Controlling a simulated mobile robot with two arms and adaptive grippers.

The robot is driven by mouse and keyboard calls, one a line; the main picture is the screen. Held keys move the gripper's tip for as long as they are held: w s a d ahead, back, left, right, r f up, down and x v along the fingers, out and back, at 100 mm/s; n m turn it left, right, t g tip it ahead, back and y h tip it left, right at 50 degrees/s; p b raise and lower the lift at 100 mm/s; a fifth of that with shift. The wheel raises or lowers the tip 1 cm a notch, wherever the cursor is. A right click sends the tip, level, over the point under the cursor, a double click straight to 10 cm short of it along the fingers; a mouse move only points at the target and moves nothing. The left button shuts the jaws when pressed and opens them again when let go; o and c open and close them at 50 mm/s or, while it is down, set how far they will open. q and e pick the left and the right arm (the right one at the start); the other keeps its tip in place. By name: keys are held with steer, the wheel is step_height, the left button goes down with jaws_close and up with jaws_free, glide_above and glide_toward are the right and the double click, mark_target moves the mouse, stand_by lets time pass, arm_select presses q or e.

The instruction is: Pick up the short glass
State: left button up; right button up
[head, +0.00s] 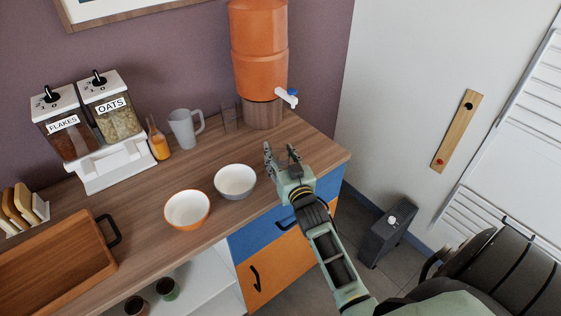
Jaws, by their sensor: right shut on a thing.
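My right gripper (281,155) is over the right part of the wooden counter, right of the white bowl. Its fingers are shut with a gap between them, on something clear that is hard to make out and seems to be the short glass. I cannot tell whether it touches the counter. Another see-through glass (229,117) stands at the back of the counter, between the grey pitcher and the orange dispenser. My left gripper is not in view.
A white bowl (235,181) and an orange bowl (187,210) stand left of my gripper. The grey pitcher (184,129), orange bottle (158,142), cereal dispenser (113,165) and orange drink dispenser (260,65) line the back. A wooden tray (55,265) is at left.

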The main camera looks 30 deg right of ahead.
steer(key=shift+r, duration=0.15)
steer(key=shift+c, duration=0.5)
steer(key=s+d+r+b, duration=0.2)
steer(key=s+d+r, duration=0.6)
steer(key=r, duration=0.3)
steer(key=s+a+n+y, duration=0.2)
steer(key=s+a, duration=0.2)
steer(key=a, duration=0.9)
steer(key=s+a+n+y, duration=0.1)
steer(key=s+a+y, duration=0.25)
steer(key=a, duration=1.05)
steer(key=w+d+m+h, duration=0.1)
steer(key=w+d+h, duration=0.1)
steer(key=d, duration=1.1)
steer(key=w+d+m+h, duration=0.2)
steer(key=w+d, duration=0.3)
steer(key=d, duration=0.9)
steer(key=shift+w+d+h+p, duration=0.15)
steer(key=shift+h+p, duration=0.15)
steer(key=shift+h, duration=0.45)
steer(key=shift+f, duration=0.15)
